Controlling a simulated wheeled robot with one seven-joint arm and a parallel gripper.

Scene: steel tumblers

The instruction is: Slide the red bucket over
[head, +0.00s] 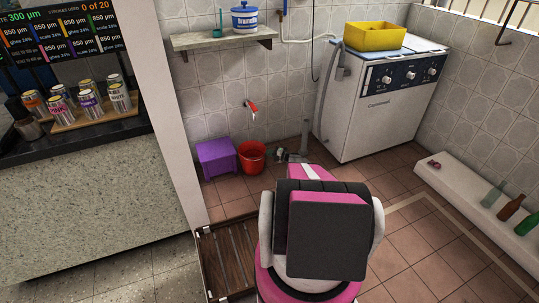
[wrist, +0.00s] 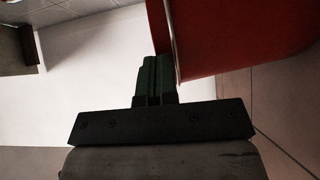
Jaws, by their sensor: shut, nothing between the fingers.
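The red bucket (head: 251,158) stands upright on the tiled floor near the back wall, just right of a purple stool. In the wrist view its red wall (wrist: 240,40) fills the upper right, with a pale rim edge along its left side. My gripper (wrist: 154,62) has its dark green fingers together and empty. The fingertips are right beside the bucket's edge, outside it; I cannot tell whether they touch. In the head view my pink and black arm reaches toward the bucket's right side and hides part of the floor there.
The purple stool (head: 216,158) stands close against the bucket's left. A red-handled tap (head: 252,107) is on the wall above. A washing machine (head: 378,105) with a yellow basin (head: 375,36) stands to the right. Bottles (head: 510,207) line a low ledge at right. A wooden slatted piece (head: 228,258) lies in front.

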